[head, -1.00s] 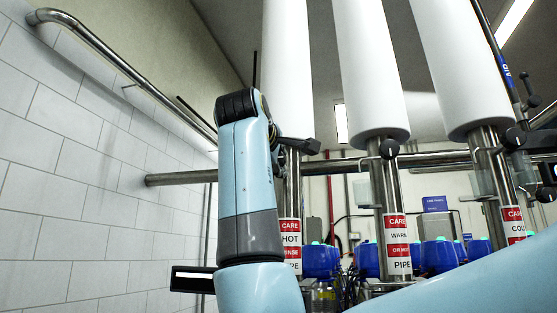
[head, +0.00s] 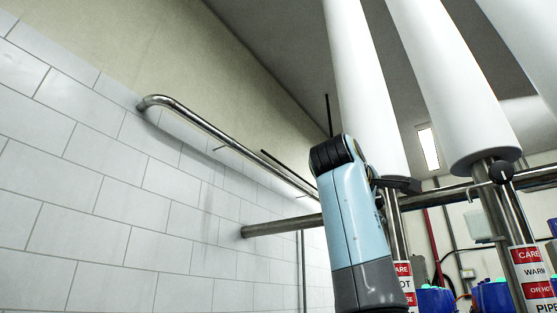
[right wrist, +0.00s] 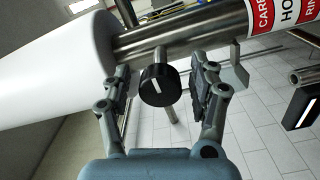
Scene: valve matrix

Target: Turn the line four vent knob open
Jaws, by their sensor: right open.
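A round black knob (right wrist: 158,86) with a short white mark on its face sits on a stub from a steel pipe in the right wrist view. My right gripper (right wrist: 161,78) is open, with one finger on each side of the knob and visible gaps between. In the head view my right gripper (head: 398,185) is small and dark at the steel pipe under a white sleeve; the knob there is hidden or too small to make out. No line number is readable. My left gripper is not in view.
The pipe carries a red and white HOT label (right wrist: 283,12), and a white sleeve (right wrist: 55,65) covers its other part. A similar knob (head: 502,172) is on the WARM pipe to the right. A tiled wall (head: 120,215) with a steel rail (head: 225,140) is on the left.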

